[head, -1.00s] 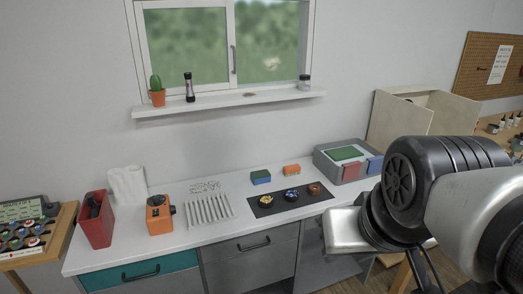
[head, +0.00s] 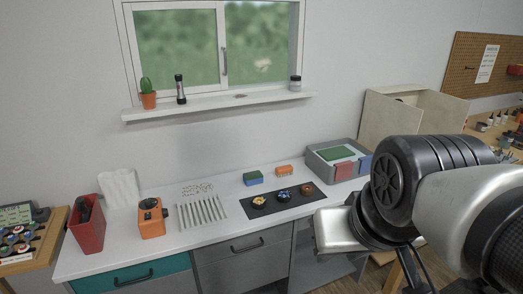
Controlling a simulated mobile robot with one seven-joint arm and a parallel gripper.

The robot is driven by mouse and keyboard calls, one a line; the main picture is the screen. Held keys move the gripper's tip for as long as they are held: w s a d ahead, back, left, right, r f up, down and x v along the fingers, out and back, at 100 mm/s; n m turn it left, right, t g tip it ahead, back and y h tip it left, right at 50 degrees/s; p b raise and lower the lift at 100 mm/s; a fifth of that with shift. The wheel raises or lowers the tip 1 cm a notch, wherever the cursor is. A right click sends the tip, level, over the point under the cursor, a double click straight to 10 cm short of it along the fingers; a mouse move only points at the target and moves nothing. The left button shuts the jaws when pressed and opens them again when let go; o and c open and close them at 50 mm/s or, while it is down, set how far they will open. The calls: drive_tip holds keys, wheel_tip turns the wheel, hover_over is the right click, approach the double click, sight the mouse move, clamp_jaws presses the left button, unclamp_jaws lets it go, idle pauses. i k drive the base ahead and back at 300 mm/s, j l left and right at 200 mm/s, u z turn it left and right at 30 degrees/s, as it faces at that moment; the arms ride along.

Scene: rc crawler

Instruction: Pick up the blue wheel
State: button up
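A black mat (head: 262,212) lies on the white counter and bears three small wheels in a row. The blue wheel (head: 284,196) is the middle one, between a yellow wheel (head: 259,203) on the left and an orange-brown wheel (head: 306,189) on the right. My arm comes in from the right edge of the head view, in front of the counter's right end. Its silver link end is to the right of the mat and apart from the wheels. My gripper's fingers do not show.
On the counter (head: 225,240) stand a red bin (head: 88,228), an orange device (head: 151,220), a slatted rack (head: 202,213), a blue-green block (head: 253,178), an orange block (head: 284,170) and a grey tray (head: 318,164). The window sill (head: 215,104) is above.

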sight(280, 198)
drive_tip(key=i, duration=0.65)
drive_tip(key=i+l, duration=0.1)
drive_tip(key=i, duration=0.55)
drive_tip(key=u, duration=0.05)
